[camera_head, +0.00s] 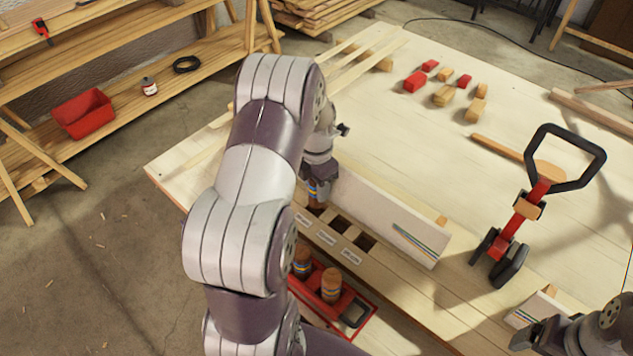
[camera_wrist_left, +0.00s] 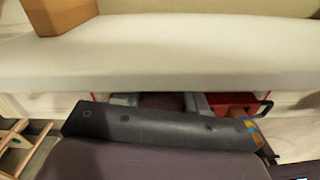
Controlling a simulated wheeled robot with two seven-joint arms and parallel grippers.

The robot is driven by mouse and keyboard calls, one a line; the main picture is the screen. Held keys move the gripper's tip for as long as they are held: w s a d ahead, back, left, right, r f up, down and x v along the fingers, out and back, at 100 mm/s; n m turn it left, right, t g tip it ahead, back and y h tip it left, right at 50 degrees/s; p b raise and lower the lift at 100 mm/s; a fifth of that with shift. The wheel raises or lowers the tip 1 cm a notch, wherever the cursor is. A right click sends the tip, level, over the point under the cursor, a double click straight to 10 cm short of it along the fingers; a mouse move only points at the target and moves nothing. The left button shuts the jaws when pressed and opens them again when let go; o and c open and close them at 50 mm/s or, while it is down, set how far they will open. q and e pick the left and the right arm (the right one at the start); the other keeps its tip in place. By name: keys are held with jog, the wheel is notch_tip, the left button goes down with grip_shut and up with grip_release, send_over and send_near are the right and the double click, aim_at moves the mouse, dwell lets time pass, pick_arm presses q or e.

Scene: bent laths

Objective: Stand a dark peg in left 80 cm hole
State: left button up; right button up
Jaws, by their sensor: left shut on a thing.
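My left gripper (camera_head: 319,181) is shut on a dark peg (camera_head: 316,194) with blue and yellow bands. The peg is upright at the leftmost hole of a wooden rack (camera_head: 327,223); its lower end is hard to make out, so I cannot tell how deep it sits. The middle hole (camera_head: 345,225) and right hole (camera_head: 366,243) look empty. The small labels in front of the holes are too blurred to read. My right gripper (camera_head: 530,335) is at the bottom right, away from the rack; its jaw opening is unclear.
A red tray (camera_head: 372,310) in front of the rack holds banded pegs (camera_head: 331,284). A long white board (camera_head: 385,215) stands behind the rack. A red tool with a black handle (camera_head: 521,205) is to the right. Red and wooden blocks (camera_head: 443,95) lie at the back.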

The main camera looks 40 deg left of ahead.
pick_arm(q)
jog(key=shift+w+d+f, duration=0.1)
jog(key=shift+f, duration=0.2)
pick_arm(e)
jog(key=shift+w+d+f, duration=0.1)
jog(key=shift+d+f, duration=0.05)
jog(key=shift+f, duration=0.05)
jog(key=shift+r, duration=0.1)
pick_arm(q)
jog(key=shift+f, duration=0.2)
pick_arm(e)
jog(key=shift+f, duration=0.2)
pick_arm(q)
jog(key=shift+f+b, duration=0.85)
jog(key=shift+f, duration=0.45)
pick_arm(e)
jog(key=shift+f, duration=0.7)
pick_arm(q)
jog(key=o, duration=1.2)
pick_arm(e)
jog(key=shift+r, duration=0.1)
